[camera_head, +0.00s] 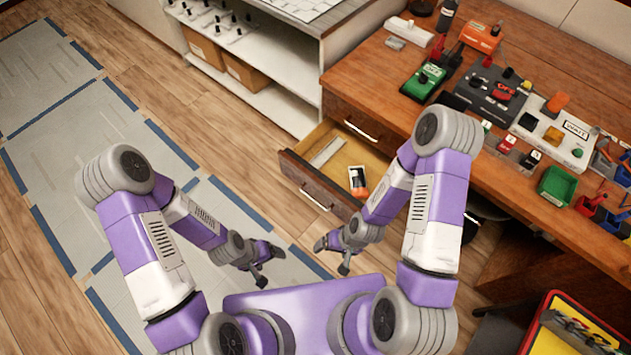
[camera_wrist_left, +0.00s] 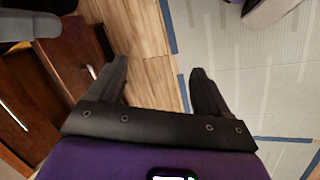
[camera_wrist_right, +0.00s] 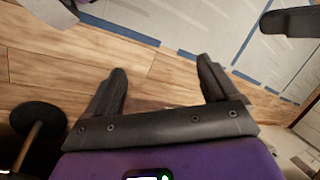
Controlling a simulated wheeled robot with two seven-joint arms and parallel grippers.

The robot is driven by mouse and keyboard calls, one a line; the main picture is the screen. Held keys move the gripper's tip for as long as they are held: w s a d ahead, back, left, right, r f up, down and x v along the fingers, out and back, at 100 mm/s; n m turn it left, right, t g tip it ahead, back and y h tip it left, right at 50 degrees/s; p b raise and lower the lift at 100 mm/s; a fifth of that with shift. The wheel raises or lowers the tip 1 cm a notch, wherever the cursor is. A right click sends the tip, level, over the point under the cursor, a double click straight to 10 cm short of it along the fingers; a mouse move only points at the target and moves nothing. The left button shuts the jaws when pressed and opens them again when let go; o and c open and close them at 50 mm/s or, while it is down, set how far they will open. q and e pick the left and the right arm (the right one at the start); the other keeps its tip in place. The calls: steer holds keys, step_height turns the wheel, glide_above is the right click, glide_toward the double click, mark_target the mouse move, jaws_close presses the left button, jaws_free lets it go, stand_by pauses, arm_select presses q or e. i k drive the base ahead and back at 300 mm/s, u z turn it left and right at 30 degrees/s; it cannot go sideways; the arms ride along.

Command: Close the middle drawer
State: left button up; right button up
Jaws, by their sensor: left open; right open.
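The middle drawer (camera_head: 303,178) of the wooden desk is pulled out, with its brown front and metal handle facing my arms. Inside it lie an orange-and-black item (camera_head: 358,181) and a light grey strip (camera_head: 327,152). The drawer above (camera_head: 352,118) looks shut. My left gripper (camera_head: 264,266) is open and empty, in front of and below the drawer in the head view. My right gripper (camera_head: 338,252) is open and empty, nearer the drawer front but apart from it. My right forearm covers the drawer's right end. In the left wrist view, wooden fronts with handles (camera_wrist_left: 80,62) show at the left.
The desk top (camera_head: 395,150) holds breakers, a green bin (camera_head: 556,186) and tools. A white shelf unit (camera_head: 270,75) with boxes stands left of the desk. A yellow-and-red case (camera_head: 560,330) is at the lower right. The floor (camera_head: 235,135) left of the drawer is clear.

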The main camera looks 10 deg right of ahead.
mark_target(329, 187)
steer(key=u, duration=0.35)
steer(key=k, duration=0.6)
steer(key=z, duration=1.25)
steer(key=i, duration=0.5)
